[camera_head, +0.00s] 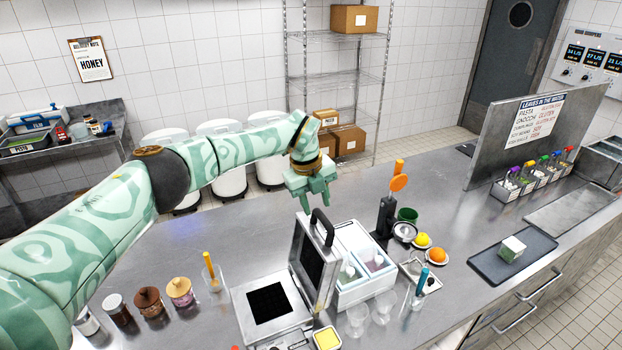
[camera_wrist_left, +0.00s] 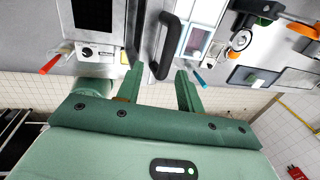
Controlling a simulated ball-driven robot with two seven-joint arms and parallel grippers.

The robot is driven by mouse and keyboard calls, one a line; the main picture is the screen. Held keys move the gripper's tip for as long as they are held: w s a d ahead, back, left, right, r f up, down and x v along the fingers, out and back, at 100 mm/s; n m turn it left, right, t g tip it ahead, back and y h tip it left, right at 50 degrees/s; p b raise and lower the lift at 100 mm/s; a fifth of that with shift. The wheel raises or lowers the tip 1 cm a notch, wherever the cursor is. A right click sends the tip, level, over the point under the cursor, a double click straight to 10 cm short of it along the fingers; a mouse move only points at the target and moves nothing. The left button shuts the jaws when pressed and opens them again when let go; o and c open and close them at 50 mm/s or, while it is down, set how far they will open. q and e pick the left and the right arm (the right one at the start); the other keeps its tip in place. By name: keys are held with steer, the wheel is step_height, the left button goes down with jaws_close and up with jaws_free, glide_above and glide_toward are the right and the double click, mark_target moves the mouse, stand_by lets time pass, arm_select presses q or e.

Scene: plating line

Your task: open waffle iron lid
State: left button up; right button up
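The waffle iron (camera_head: 243,312) stands on the steel counter with its dark square plate facing up. Its lid (camera_head: 308,262) is raised and stands roughly upright along the base's right side. The lid's black handle (camera_head: 322,228) points up and right. My left gripper (camera_head: 318,205) is just above the handle, with its fingers pointing down. In the left wrist view the left gripper (camera_wrist_left: 160,75) has its fingers apart, and the black handle (camera_wrist_left: 168,45) appears between and beyond the tips; I see no contact. My right gripper is not in view.
A white bin with compartments (camera_head: 366,294) stands close to the lid's right. A black holder (camera_head: 386,216) with an orange-topped tool is behind it. Jars (camera_head: 180,291) stand left of the iron. A dark tray (camera_head: 490,267) bears a small box. The counter behind the iron is clear.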

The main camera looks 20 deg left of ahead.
arm_select(q)
step_height(320, 180, up, 9)
steer(key=s+a+b, duration=0.1)
steer(key=shift+s, duration=0.15)
steer(key=shift+f, duration=0.15)
